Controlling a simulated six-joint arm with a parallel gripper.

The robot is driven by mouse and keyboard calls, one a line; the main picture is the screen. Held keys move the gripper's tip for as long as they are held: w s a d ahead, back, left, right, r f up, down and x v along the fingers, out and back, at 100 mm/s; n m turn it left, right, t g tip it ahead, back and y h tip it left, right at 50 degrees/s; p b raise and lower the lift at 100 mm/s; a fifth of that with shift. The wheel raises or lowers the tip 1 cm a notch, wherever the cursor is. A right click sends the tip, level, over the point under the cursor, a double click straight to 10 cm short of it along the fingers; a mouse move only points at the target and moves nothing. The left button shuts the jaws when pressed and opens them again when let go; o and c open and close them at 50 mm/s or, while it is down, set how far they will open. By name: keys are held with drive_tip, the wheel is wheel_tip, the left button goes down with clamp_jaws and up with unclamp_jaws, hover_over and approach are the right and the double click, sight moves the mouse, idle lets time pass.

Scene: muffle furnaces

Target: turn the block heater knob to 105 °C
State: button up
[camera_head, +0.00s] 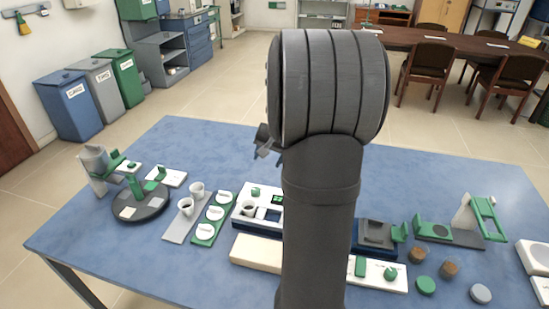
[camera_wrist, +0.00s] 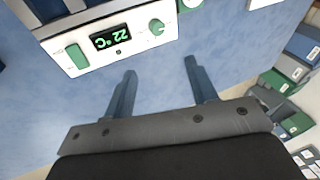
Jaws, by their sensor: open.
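The block heater's white panel (camera_wrist: 82,55) shows upside down in the upper wrist view. Its dark display glows green (camera_wrist: 111,39) and reads 22 °C. The round green knob (camera_wrist: 157,26) is beside the display, with a small pale scale around it. A green rectangular switch (camera_wrist: 77,56) is on the other side.
On the blue table (camera_head: 120,255), a green tray (camera_head: 205,226) with white discs and cups stand left of the heater. A green-and-white device (camera_head: 376,274) and several round pieces are on the right. Bare table lies beyond the heater.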

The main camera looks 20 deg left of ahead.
sight(255, 189)
drive_tip(key=w+a+n+g+h, duration=0.1)
drive_tip(key=w+a+n+h, duration=0.15)
drive_tip(key=n, duration=0.75)
drive_tip(key=w+a+n+g+h, duration=0.1)
drive_tip(key=a+n, duration=0.3)
drive_tip(key=n, duration=0.5)
drive_tip(key=f, duration=1.8)
drive_tip(key=shift+w+d, duration=0.15)
drive_tip(key=shift+w, duration=0.05)
drive_tip(key=shift+r, duration=0.1)
drive_tip(key=c, duration=1)
drive_tip(key=shift+o, duration=0.2)
